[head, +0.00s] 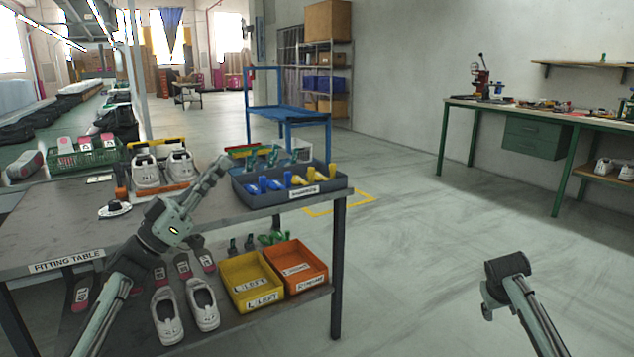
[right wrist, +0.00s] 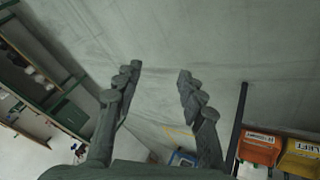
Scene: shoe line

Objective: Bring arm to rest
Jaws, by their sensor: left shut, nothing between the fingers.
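My left arm comes in from the lower left of the head view. Its gripper (head: 218,168) is shut with nothing in it, over the fitting table (head: 80,215), just left of the grey tray (head: 290,199). My right arm (head: 512,285) shows at the lower right of the head view, over open floor; I cannot make out its fingers there. In the right wrist view my right gripper (right wrist: 157,76) has its fingers spread wide apart, with only floor between them.
White shoes (head: 163,170) and a green crate (head: 88,154) stand on the table. Yellow (head: 250,281) and orange (head: 296,265) bins and more shoes are on its lower shelf. A blue cart (head: 288,113) stands behind; a green workbench (head: 540,135) is at right. The floor between is clear.

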